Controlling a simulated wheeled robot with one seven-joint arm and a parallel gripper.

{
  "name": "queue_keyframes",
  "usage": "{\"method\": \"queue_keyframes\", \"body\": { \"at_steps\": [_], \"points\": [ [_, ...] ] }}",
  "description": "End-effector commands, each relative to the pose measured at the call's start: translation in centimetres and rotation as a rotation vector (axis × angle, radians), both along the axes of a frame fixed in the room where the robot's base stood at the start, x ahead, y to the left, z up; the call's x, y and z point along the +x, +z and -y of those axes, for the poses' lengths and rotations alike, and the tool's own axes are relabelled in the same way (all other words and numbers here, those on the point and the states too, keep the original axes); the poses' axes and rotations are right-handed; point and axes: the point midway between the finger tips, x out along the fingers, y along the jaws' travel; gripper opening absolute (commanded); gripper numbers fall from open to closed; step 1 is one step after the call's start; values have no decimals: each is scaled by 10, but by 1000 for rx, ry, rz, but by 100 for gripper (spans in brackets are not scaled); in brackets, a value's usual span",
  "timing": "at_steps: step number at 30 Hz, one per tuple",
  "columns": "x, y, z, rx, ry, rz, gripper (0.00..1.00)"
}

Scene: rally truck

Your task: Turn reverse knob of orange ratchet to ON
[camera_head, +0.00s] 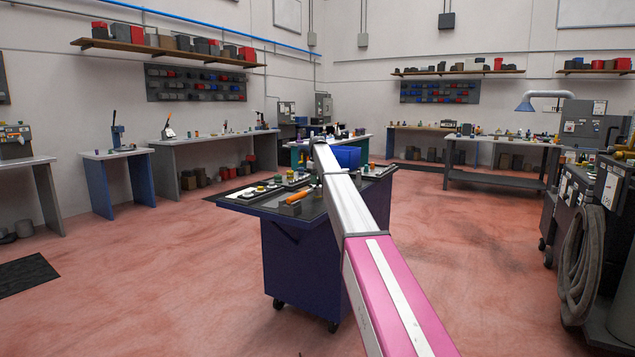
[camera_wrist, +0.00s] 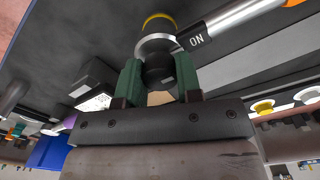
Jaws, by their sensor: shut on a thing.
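The orange ratchet (camera_head: 297,197) lies on the dark top of the blue cart, its orange handle visible in the head view. In the wrist view its silver shaft (camera_wrist: 243,22) runs to the upper right from a round metal head with a yellow ring. A black band marked "ON" (camera_wrist: 196,39) sits beside the head. My gripper (camera_wrist: 158,70) has its two green fingers on either side of the dark reverse knob (camera_wrist: 158,77), shut on it. The knob's pointer and exact angle cannot be made out. My arm hides the gripper in the head view.
The blue cart (camera_head: 298,265) carries several small parts on trays near the ratchet. A blue bin (camera_head: 347,156) stands behind my arm. In the wrist view a dark block (camera_wrist: 93,73) is left of the fingers. The floor around the cart is clear.

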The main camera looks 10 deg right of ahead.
Motion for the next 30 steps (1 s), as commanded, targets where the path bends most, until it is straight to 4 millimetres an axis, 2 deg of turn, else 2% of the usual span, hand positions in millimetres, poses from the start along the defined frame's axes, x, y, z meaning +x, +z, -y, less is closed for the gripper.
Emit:
{"method": "queue_keyframes", "body": {
  "at_steps": [16,17,18,19,30],
  "points": [
    [0,1,0,0,22,0,9],
    [0,1,0,0,21,0,42],
    [0,1,0,0,21,0,55],
    [0,0,0,0,21,0,58],
    [0,3,0,0,21,0,58]
  ]
}}
